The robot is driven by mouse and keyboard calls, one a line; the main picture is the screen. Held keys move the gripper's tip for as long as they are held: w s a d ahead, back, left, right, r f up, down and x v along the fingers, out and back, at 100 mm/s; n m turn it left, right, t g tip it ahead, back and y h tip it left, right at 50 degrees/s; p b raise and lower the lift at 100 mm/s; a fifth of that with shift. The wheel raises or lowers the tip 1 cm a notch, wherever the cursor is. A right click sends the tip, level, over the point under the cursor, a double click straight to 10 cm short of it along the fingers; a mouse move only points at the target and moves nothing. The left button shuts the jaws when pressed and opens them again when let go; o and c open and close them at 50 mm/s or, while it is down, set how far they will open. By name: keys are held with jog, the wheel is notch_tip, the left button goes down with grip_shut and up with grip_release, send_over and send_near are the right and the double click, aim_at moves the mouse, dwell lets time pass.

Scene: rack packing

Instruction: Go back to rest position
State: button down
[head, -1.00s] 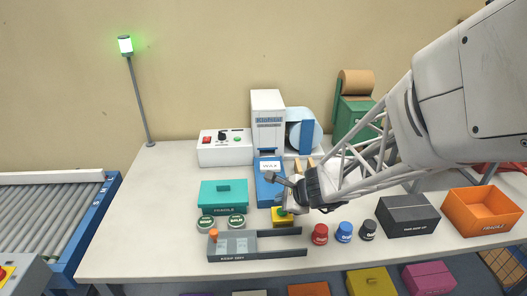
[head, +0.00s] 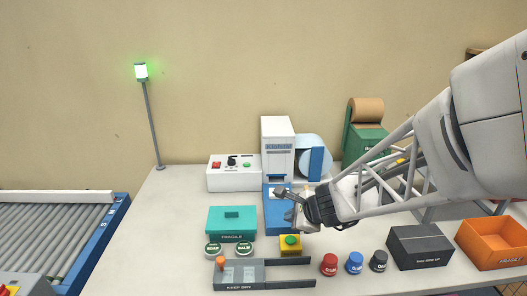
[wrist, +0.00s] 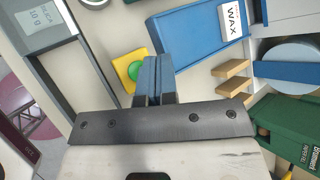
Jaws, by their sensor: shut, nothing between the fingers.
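My gripper (head: 281,192) is in the air in front of the label machine in the head view. In the wrist view its blue fingers (wrist: 158,78) are together with nothing between them. The yellow box with a green button (head: 290,244) sits on the table below the gripper. It also shows just left of the fingers in the wrist view (wrist: 126,66). A white WAX label (wrist: 233,15) lies on the blue tray (wrist: 190,38) of the machine.
Red, blue and dark jars (head: 355,263), a dark box (head: 420,250) and an orange bin (head: 490,250) stand to the right. A control box (head: 234,180) is behind.

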jog(key=shift+s+a+r+n, duration=0.1)
jog(key=shift+s+r+n, duration=0.15)
jog(key=shift+r+n, duration=0.1)
jog(key=s+d+r+n+g+h, duration=0.1)
jog(key=s+d+r+n+h, duration=0.1)
jog(key=s+n, duration=0.4)
jog(key=s+d+r+n+g+h, duration=0.1)
jog(key=s+r+n, duration=0.4)
jog(key=s, duration=0.5)
jog(key=s+d+r+n+g+h, duration=0.2)
jog(key=s+d+r+n+h, duration=0.1)
jog(key=s, duration=0.5)
jog(key=shift+d+r+n, duration=0.5)
jog(key=shift+d+n, duration=0.6)
jog(key=shift+n, duration=0.75)
